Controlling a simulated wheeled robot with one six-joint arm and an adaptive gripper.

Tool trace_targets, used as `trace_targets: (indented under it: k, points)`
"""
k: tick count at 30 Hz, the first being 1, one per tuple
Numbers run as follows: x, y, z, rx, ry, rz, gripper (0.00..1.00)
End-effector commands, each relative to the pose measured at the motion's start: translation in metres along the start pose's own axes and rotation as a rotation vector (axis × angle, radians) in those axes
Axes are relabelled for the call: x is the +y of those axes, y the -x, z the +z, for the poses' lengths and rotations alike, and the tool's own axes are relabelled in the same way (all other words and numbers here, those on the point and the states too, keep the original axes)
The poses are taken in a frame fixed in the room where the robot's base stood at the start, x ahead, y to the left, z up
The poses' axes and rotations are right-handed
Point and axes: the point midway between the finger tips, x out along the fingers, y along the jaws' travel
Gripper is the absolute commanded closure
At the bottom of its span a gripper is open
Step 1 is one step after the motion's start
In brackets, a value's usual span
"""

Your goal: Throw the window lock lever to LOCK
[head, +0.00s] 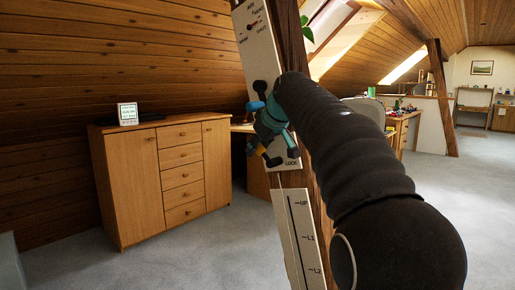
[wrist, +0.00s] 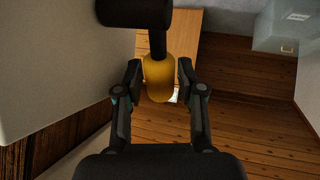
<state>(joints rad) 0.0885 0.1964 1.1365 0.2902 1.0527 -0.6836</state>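A pale panel (head: 256,55) is fixed to the dark timber post, with the word LOCK (head: 291,163) at its lower end. The lever's yellow grip (wrist: 158,78) hangs on a black stem from a black hub (wrist: 135,12) in the wrist view. My gripper (wrist: 159,78) is open, with one finger on each side of the yellow grip and narrow gaps showing. In the head view my gripper (head: 265,140) is beside the panel's lower part, and a yellow piece (head: 269,158) shows below it. My gripper and arm hide much of the lever there.
A wooden cabinet (head: 165,175) stands behind left. Grey floor (head: 220,250) is clear between.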

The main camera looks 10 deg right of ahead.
Motion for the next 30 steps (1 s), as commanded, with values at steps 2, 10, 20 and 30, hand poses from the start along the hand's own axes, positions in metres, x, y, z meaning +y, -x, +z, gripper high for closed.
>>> trace_targets:
  k: [2,10,20,30]
  points:
    - [-0.0003,-0.0030,-0.0001,0.000,0.000,0.000,0.61]
    - [-0.0001,-0.0043,0.0000,0.000,0.000,0.000,0.61]
    - [0.0000,-0.0042,0.0000,0.000,0.000,0.000,1.00]
    - [0.0065,-0.0041,0.0050,0.057,-0.021,0.009,1.00]
